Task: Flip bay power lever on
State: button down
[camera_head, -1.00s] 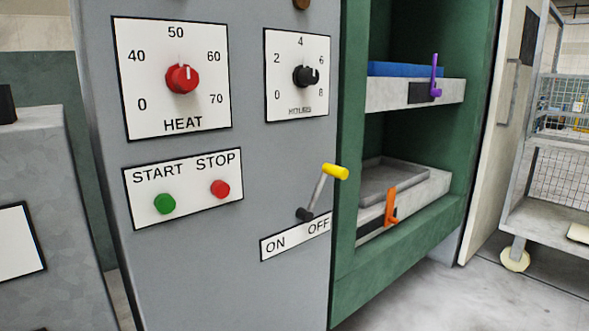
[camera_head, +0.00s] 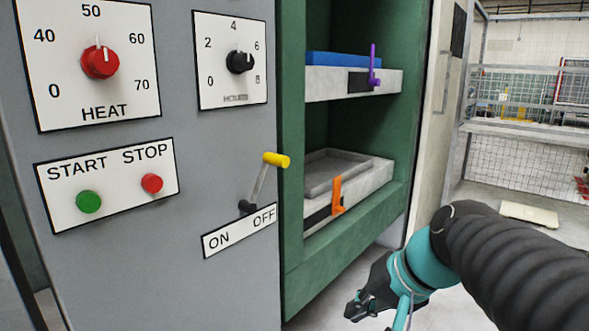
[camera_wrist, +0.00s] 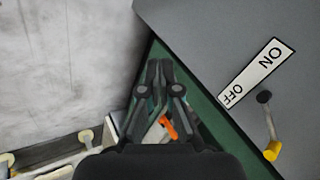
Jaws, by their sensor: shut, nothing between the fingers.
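The power lever (camera_head: 260,184) has a grey shaft, a black pivot and a yellow handle (camera_head: 277,159). It tilts up and right, toward the OFF side, above the ON/OFF label (camera_head: 238,231) on the grey panel. In the wrist view the yellow handle (camera_wrist: 273,150) shows at the lower right, beside the ON/OFF label (camera_wrist: 257,73). My gripper (camera_head: 356,308) is low and right of the lever in the head view, apart from it. In the wrist view my gripper (camera_wrist: 159,65) is shut and empty, its fingertips over the green frame edge.
Right of the panel, the green press frame (camera_head: 292,215) holds shelves with a purple handle (camera_head: 373,66) and an orange handle (camera_head: 337,195). The panel also bears a HEAT knob (camera_head: 100,62), a green START button (camera_head: 88,201) and a red STOP button (camera_head: 152,183). A wire cart stands far right.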

jog(key=w+r+m+t+y+b, duration=0.1)
jog(key=w+r+y, duration=0.5)
jog(key=w, duration=0.7)
jog(key=w+r+m+t+y+b, duration=0.2)
jog(key=w+r+y, duration=0.4)
jog(key=w, duration=0.7)
notch_tip(320, 180, up, 3)
jog(key=shift+d+f+m+b, duration=0.15)
jog(key=shift+m+b, duration=0.35)
jog(key=shift+b, duration=0.25)
jog(key=a+r, duration=0.1)
jog(key=a, duration=1)
jog(key=shift+w+a+r, duration=0.15)
jog(key=shift+w+a, duration=0.15)
jog(key=shift+w, duration=0.15)
jog(key=shift+r+b, duration=0.1)
jog(key=shift+b, duration=0.2)
